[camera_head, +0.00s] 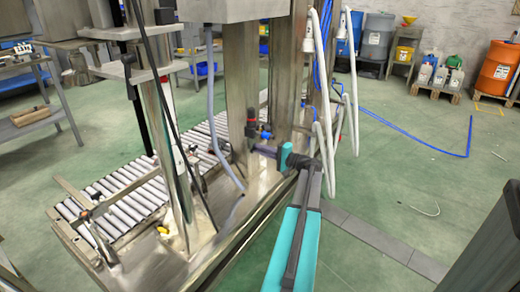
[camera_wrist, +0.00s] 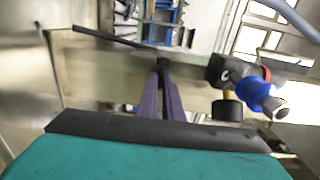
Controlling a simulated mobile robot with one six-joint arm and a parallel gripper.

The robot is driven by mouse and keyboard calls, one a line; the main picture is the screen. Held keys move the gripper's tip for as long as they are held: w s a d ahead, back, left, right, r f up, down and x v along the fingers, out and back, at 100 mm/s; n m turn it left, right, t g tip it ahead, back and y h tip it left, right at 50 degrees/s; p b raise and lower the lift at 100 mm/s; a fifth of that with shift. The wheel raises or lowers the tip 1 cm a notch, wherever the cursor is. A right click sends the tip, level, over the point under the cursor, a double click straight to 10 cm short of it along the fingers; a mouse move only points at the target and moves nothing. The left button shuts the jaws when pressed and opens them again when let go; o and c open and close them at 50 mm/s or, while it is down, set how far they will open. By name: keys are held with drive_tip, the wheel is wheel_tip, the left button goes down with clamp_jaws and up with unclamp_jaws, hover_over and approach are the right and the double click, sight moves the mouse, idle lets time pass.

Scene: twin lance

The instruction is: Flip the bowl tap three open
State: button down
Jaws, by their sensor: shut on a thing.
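In the head view, my gripper (camera_head: 259,148) reaches left to a tap (camera_head: 251,124) with a black body and red top on the steel column. In the wrist view, my gripper's two purple fingers (camera_wrist: 162,68) are closed together at the tips. They meet at a thin dark lever (camera_wrist: 105,38), which runs up and left from the fingertips; the gripped part is mostly hidden. Right of the fingers is a black fitting (camera_wrist: 226,72) with a red ring and a blue end (camera_wrist: 256,93). I cannot read any tap number or see how far the lever is turned.
A roller conveyor (camera_head: 120,195) lies left of the steel columns. A grey hose (camera_head: 217,120) hangs beside the tap. White pipes (camera_head: 325,90) stand close to the right of my arm. The green floor (camera_head: 400,170) farther right is mostly clear, with a blue hose on it.

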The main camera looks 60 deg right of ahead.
idle(0.3)
drive_tip(key=c, duration=2.2)
unclamp_jaws()
drive_tip(key=shift+s, duration=0.15)
drive_tip(key=s+p, duration=0.4)
drive_tip(key=s, duration=0.9)
drive_tip(key=shift+s, duration=0.3)
drive_tip(key=shift+d, duration=0.1)
